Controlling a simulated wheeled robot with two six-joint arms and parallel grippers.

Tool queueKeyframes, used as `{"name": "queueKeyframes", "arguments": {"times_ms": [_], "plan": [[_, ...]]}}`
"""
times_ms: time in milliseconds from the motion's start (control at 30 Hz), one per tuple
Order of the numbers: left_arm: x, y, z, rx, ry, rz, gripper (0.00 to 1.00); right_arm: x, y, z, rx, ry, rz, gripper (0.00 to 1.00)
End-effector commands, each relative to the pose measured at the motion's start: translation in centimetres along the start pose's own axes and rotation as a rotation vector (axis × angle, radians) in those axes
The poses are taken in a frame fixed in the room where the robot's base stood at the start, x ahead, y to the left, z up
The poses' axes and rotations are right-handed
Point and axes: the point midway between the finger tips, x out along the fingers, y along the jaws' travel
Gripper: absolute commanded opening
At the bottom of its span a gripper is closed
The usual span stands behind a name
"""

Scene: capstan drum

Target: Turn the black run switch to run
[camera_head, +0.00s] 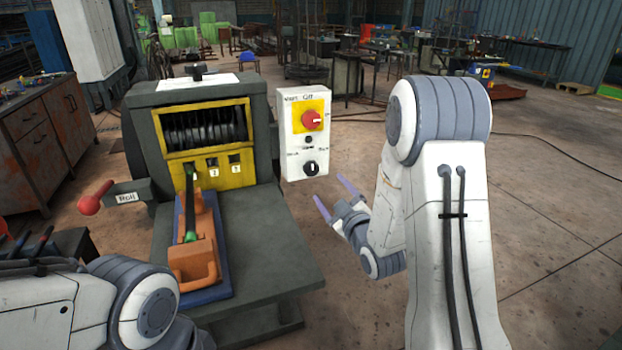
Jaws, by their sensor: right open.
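The black run switch (311,168) is a round black knob with a white mark, low on a white control box (291,150). Its mark looks about upright; the small labels around it are too blurred to read surely. A red knob (312,119) on a yellow plate sits above it. My right gripper (332,196) is open and empty, its two purple fingers pointing up and left, just right of and below the black switch, apart from it. My left arm (95,305) shows at the lower left; its gripper is out of the frame.
A dark machine with a yellow frame (205,112) stands left of the box. Its grey table (270,255) carries an orange fixture (195,262) on a blue base. A red-knobbed lever (92,203) juts out left. Open floor lies right of the box.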

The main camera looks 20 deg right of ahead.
Motion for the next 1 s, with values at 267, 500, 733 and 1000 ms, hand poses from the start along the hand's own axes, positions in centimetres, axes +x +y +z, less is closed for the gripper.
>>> {"name": "queueKeyframes", "arguments": {"times_ms": [267, 500, 733, 1000], "plan": [[-0.3, 0.0, 0.0, 0.000, 0.000, 0.000, 0.60, 3.9, -1.1, -0.8, -0.001, 0.013, -0.013, 0.84], [-0.7, 0.1, -0.1, 0.000, 0.000, 0.000, 0.60, 8.3, -1.3, -0.9, 0.000, 0.013, -0.015, 0.84], [-0.8, 0.1, -0.1, 0.000, 0.000, 0.000, 0.60, 10.5, -1.2, -0.7, 0.001, 0.010, -0.013, 0.84], [-0.8, 0.1, -0.1, 0.000, 0.000, 0.000, 0.60, 10.8, -1.1, -0.6, 0.001, 0.008, -0.011, 0.84]]}}
